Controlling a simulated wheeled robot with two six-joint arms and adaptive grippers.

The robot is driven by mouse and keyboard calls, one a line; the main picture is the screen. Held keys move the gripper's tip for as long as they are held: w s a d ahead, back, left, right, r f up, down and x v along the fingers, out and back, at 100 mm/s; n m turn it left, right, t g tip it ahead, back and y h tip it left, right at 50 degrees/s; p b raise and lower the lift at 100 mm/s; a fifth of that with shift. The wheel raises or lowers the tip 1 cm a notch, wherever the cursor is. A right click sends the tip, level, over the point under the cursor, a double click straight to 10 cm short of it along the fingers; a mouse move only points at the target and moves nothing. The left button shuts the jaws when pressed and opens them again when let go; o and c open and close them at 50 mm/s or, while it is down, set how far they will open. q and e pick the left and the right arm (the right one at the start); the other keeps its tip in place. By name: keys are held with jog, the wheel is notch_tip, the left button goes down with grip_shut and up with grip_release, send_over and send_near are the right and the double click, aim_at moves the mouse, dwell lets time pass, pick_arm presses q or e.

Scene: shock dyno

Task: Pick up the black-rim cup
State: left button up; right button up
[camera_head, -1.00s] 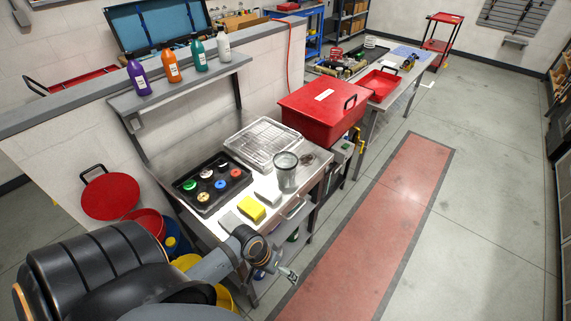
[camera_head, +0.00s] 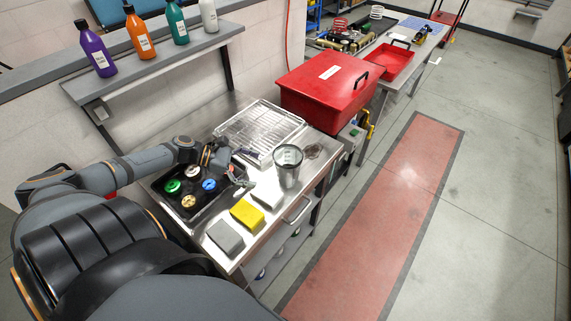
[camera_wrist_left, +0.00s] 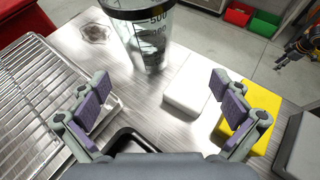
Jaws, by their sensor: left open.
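The black-rim cup (camera_head: 288,168) is a clear measuring cup with dark markings. It stands upright on the steel bench, right of the wire rack. It also shows at the top of the left wrist view (camera_wrist_left: 148,42), its rim partly cut off. My left gripper (camera_head: 241,172) is above the bench by the tray's right end, left of the cup. In the left wrist view its fingers (camera_wrist_left: 162,97) are spread and empty, with the cup ahead and apart from them. A dark arm part (camera_wrist_left: 304,45) at that view's right edge appears to be my right arm; its jaws are unclear.
A white block (camera_head: 266,194), a yellow sponge (camera_head: 247,215) and a grey block (camera_head: 226,237) line the bench front. A black tray (camera_head: 164,200) holds several coloured caps.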

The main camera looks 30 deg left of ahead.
aim_at(283, 168)
pick_arm(q)
jog(key=shift+w+a+r+n+t, duration=0.15)
jog(key=shift+w+a+r+n, duration=0.15)
jog(key=shift+a, duration=0.15)
jog(key=shift+w+a+r+n+t, duration=0.2)
jog(key=shift+w+a, duration=0.1)
jog(key=shift+a, duration=0.1)
jog(key=shift+r, duration=0.25)
jog(key=b+x, duration=0.3)
jog(key=x, duration=0.1)
jog(key=shift+w+d+f, duration=0.1)
jog(key=shift+d+f, duration=0.1)
jog(key=shift+d, duration=0.15)
jog(key=shift+w+d, duration=0.15)
jog(key=shift+w, duration=0.1)
jog(key=shift+w+d+f, duration=0.1)
jog(key=shift+d, duration=0.2)
jog(key=b+x, duration=0.1)
jog(key=x, duration=0.3)
jog(key=shift+w+d, duration=0.2)
jog(key=shift+d, duration=0.05)
pick_arm(e)
jog(key=f, duration=0.4)
jog(key=shift+s+f, duration=0.3)
jog(key=shift+s, duration=0.05)
